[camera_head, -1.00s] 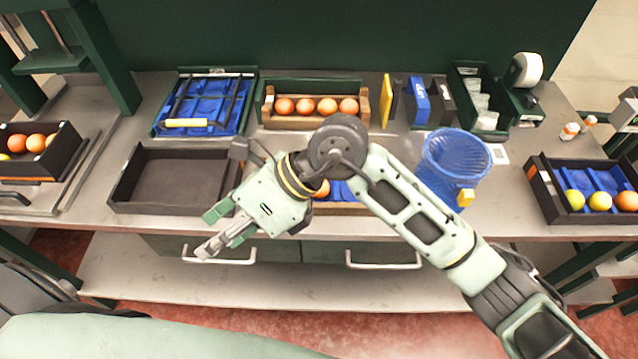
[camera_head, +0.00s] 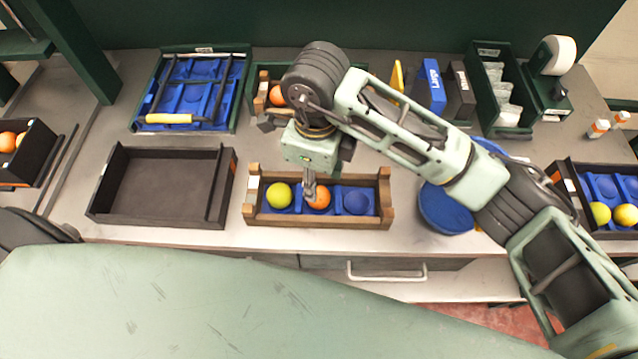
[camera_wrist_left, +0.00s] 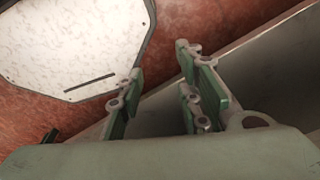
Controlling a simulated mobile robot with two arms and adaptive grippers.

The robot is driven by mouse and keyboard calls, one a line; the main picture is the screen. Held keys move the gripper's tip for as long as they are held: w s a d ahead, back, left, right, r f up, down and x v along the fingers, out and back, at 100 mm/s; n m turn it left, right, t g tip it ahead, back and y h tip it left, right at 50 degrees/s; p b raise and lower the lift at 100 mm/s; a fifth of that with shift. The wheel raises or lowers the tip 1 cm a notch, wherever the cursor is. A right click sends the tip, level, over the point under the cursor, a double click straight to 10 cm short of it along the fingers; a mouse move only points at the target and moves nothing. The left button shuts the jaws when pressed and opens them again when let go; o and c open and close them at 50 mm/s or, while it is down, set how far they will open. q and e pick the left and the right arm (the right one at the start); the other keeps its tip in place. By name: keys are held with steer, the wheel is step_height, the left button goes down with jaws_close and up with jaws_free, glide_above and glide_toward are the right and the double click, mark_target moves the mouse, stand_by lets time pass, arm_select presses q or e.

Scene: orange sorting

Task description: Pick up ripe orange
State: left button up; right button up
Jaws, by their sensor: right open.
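A ripe orange (camera_head: 319,198) sits in the middle blue cup of a wooden tray (camera_head: 318,221) at the front of the table. A yellow-green fruit (camera_head: 279,195) sits in the left cup, and the right cup is empty. My right gripper (camera_head: 311,190) is open and points down at the ripe orange, with a finger in front of part of it. Whether the fingers touch it cannot be told. My left gripper (camera_wrist_left: 158,88) is open and empty in the left wrist view, away from the fruit; it does not show in the head view.
An empty black tray (camera_head: 160,186) stands left of the wooden tray. A blue basket (camera_head: 444,212) stands to its right, partly behind my right arm. A blue-lined crate (camera_head: 190,100) is at the back left. More fruit lies in a crate (camera_head: 598,189) at the right edge.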

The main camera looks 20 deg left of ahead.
mark_target(319, 197)
steer(key=f+p, duration=0.2)
steer(key=shift+s+d+f, duration=0.15)
steer(key=shift+s+f, duration=0.15)
steer(key=shift+s, duration=0.05)
steer(key=f, duration=0.1)
steer(key=f+p, duration=0.1)
steer(key=shift+w+f, duration=0.2)
steer(key=shift+f, duration=0.65)
steer(key=c, duration=0.4)
arm_select(q)
steer(key=shift+s+d+r, duration=0.15)
steer(key=shift+s+r, duration=1.4)
steer(key=shift+s, duration=0.1)
arm_select(e)
steer(key=c, duration=0.4)
